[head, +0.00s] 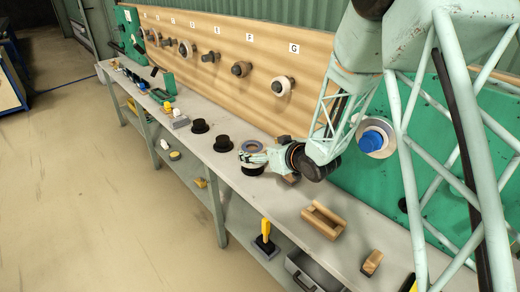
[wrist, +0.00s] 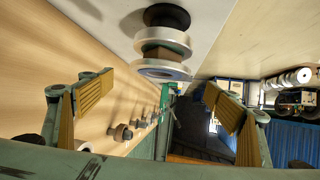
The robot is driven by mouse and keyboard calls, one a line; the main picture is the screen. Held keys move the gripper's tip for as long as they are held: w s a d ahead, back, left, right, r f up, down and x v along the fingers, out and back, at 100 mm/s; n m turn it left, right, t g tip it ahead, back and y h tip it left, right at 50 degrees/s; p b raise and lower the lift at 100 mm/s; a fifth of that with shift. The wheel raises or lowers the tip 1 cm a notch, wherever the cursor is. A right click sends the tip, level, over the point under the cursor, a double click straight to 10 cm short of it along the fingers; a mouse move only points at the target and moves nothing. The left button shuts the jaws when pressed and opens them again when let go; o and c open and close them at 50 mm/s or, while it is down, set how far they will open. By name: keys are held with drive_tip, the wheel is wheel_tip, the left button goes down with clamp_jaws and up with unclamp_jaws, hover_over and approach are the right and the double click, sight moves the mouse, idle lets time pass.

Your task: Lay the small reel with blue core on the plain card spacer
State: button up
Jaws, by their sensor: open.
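A small pale reel with a dull bluish core (head: 252,146) lies at the top of a stack on the bench; it also shows in the wrist view (wrist: 162,73). In the wrist view, a plain brown card spacer (wrist: 165,52) sits between it and another pale reel (wrist: 165,36). A black base (wrist: 166,15) is at the bench end of the stack. The spacer and reel look in contact. My gripper (head: 255,158) is at the stack in the head view. In the wrist view its fingers (wrist: 160,88) are wide apart and empty, one each side of the reel.
Two black stands (head: 222,144) are left of the stack. A wooden tray (head: 324,220) and block (head: 371,263) lie to the right. Reels hang on the lettered wooden board (head: 220,40) behind. A white reel with bright blue hub (head: 371,141) is on the green panel.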

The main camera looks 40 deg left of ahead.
drive_tip(key=shift+v, duration=1.5)
drive_tip(key=v, duration=1.2)
idle(0.4)
drive_tip(key=shift+a+f, duration=0.1)
idle(0.7)
